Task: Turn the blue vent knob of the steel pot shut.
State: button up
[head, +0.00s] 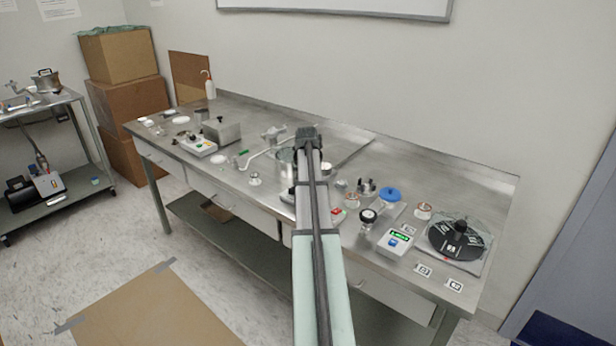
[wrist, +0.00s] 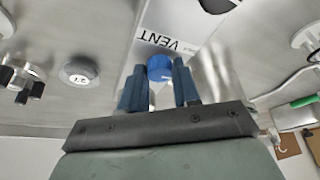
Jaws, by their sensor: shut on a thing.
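The blue vent knob (wrist: 160,68) shows in the wrist view, between the two dark blue fingertips of my gripper (wrist: 158,72). My gripper is shut on the knob. A white label reading VENT (wrist: 160,40) appears upside down just beyond the knob. The steel pot (head: 286,157) stands on the bench in the head view, partly hidden behind my arm. My arm hides the knob and the fingers in that view. I cannot tell the knob's turn angle.
The steel bench (head: 480,188) carries many small items. A blue round part (head: 390,194), a gauge (head: 369,216), a white meter (head: 395,241) and a black disc device (head: 458,240) stand to the right.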

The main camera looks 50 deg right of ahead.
dwell(0.3)
jog(key=o, duration=1.1)
jog(key=shift+c, duration=0.2)
jog(key=v, duration=1.4)
jog(key=shift+f, duration=0.1)
